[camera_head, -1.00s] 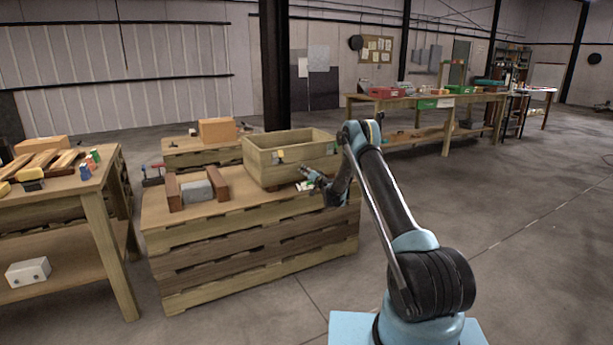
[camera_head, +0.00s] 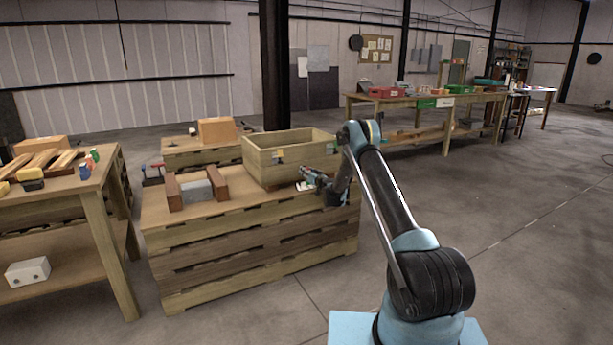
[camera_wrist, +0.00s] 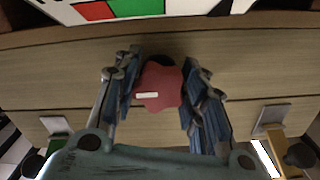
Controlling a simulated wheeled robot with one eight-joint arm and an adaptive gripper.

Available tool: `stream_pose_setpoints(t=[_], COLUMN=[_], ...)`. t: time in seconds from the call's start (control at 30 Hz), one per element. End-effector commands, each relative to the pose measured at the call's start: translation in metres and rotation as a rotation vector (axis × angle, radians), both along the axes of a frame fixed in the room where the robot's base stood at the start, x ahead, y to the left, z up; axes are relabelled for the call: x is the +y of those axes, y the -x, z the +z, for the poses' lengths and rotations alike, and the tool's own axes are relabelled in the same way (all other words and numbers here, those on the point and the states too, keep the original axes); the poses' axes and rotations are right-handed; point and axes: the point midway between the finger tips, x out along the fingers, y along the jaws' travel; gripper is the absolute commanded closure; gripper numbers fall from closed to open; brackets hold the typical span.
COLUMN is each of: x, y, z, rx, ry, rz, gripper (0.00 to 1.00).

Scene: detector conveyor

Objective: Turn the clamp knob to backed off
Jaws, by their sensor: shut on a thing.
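The clamp knob is a red, lobed knob (camera_wrist: 160,88) with a short white mark on its face, seen in the wrist view against a wooden wall. My gripper (camera_wrist: 161,66) has one finger on each side of the knob and is shut on it. The white mark lies nearly level in the wrist view. In the head view my gripper (camera_head: 308,176) is at the right part of the front of the wooden crate (camera_head: 262,164). The knob itself cannot be made out there.
The crate stands on a wooden pallet stack (camera_head: 255,253). Brown blocks around a grey block (camera_head: 197,191) stand left of it. In the wrist view, grey tabs hold a green piece (camera_wrist: 57,146) and a yellow piece (camera_wrist: 275,148). A workbench (camera_head: 99,198) is at left.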

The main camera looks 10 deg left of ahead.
Motion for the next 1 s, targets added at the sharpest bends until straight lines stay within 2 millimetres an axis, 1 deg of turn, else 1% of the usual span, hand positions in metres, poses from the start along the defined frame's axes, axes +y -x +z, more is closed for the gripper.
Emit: stream_pose_setpoints(t=[0.23, 0.27, 0.3, 0.33, 0.67, 0.77, 0.87, 1.0], x=[0.001, 0.001, 0.001, 0.001, -0.001, -0.003, -0.009, -0.023], y=[0.000, 0.000, 0.000, 0.000, 0.000, 0.003, 0.012, 0.032], z=[0.000, 0.000, 0.000, 0.000, 0.000, 0.000, 0.000, 0.000], rx=[-0.001, -0.001, 0.000, 0.000, 0.001, 0.001, 0.001, 0.001], ry=[0.001, 0.001, 0.000, 0.000, -0.001, -0.001, -0.001, 0.000], rz=[0.001, 0.001, 0.001, 0.000, -0.001, -0.001, -0.001, -0.002], gripper=[0.85, 0.55, 0.46, 0.40, 0.40, 0.40, 0.40, 0.40])
